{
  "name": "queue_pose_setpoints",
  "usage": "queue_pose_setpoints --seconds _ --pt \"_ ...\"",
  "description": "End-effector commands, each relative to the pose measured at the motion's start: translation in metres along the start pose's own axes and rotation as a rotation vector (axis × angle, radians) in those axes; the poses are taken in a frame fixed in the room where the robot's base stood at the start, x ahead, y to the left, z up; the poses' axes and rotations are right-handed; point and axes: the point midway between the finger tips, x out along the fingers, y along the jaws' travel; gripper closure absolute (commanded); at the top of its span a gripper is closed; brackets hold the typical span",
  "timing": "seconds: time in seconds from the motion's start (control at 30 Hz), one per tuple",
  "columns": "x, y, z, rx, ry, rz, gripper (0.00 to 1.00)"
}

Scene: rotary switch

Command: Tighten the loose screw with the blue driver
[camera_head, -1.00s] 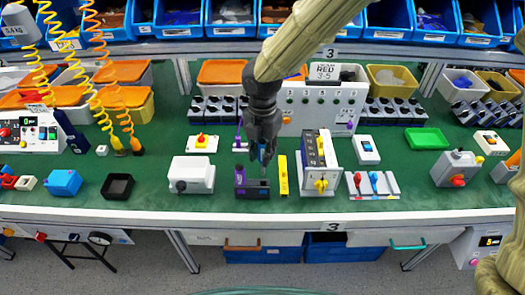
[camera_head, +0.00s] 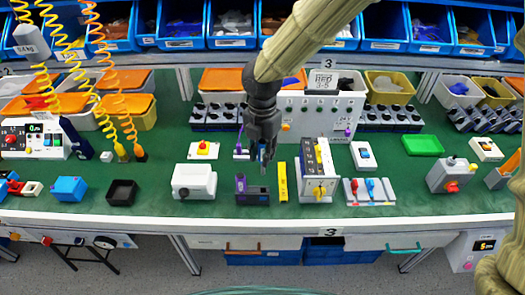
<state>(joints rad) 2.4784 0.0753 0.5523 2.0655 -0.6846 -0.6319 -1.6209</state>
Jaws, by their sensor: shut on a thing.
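My gripper (camera_head: 264,160) points down above the workbench, just behind and above a dark purple holder (camera_head: 253,198). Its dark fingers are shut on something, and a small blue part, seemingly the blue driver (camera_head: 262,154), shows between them. Most of the driver is hidden by the fingers. The holder has an upright post at its left side. I cannot make out the loose screw at this size. I cannot tell whether the driver touches the holder.
A yellow block (camera_head: 283,182) and a switch box with a yellow knob (camera_head: 319,190) stand close at the right. A white box with a dark knob (camera_head: 194,181) is at the left. A larger white panel (camera_head: 322,103) stands behind. Green bench (camera_head: 225,168) shows between them.

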Motion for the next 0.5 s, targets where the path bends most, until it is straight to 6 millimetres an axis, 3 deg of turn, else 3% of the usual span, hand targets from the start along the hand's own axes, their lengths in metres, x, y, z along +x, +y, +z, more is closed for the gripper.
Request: queue_pose_setpoints --seconds 0.5 --pt "-0.022 0.000 0.000 0.000 0.000 0.000 1.00"
